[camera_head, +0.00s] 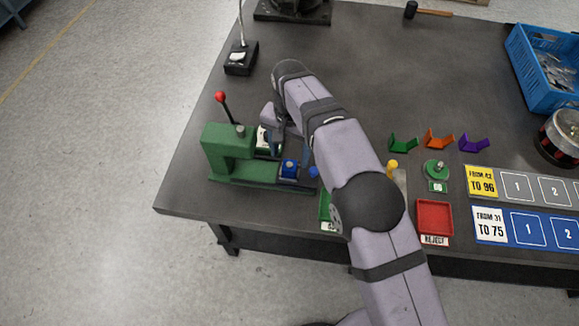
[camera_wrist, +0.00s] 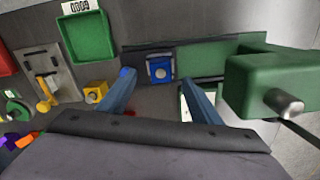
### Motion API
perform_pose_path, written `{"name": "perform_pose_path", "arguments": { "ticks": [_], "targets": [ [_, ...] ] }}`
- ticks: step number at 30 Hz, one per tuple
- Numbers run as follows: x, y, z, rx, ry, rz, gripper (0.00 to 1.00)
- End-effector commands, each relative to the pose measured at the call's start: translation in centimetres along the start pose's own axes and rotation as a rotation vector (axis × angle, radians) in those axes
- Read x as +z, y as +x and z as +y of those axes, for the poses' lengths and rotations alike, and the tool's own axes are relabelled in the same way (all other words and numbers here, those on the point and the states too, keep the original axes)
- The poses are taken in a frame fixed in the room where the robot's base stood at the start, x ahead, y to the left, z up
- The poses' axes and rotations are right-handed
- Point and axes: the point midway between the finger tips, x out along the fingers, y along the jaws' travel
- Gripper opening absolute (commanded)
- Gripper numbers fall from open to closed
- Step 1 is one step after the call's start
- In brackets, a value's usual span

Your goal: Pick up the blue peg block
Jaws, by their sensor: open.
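The blue peg block (camera_head: 289,168) sits on the dark bed at the right end of the green press-like fixture (camera_head: 231,155). In the wrist view the blue peg block (camera_wrist: 160,69) shows a round peg on its top face. My gripper (camera_wrist: 158,79) is open and empty, its two blue-grey fingers on either side of the block in that picture. The height between fingertips and block is hard to judge. In the head view my gripper (camera_head: 277,140) is behind the block, partly hidden by my arm.
The fixture's red-knobbed lever (camera_head: 220,97) stands up at its left. In the wrist view a yellow block (camera_wrist: 95,91) and green tray (camera_wrist: 86,36) lie to the left. A red reject tray (camera_head: 434,217) is farther right.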

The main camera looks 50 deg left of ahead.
Motion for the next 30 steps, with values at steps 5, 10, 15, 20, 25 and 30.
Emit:
{"name": "perform_pose_path", "arguments": {
  "ticks": [5, 10, 15, 20, 25, 30],
  "targets": [
    [0.0, 0.4, 0.0, 0.000, 0.000, 0.001, 0.58],
    [0.0, 1.4, 0.0, 0.002, 0.000, -0.002, 0.58],
    [0.0, 3.6, -0.1, 0.002, 0.000, -0.002, 0.58],
    [0.0, 5.2, -0.1, 0.000, 0.000, 0.000, 0.58],
    [-0.1, 5.6, -0.2, -0.001, 0.000, 0.001, 0.58],
    [-0.1, 5.6, -0.1, -0.001, 0.000, 0.001, 0.49]
  ]
}}
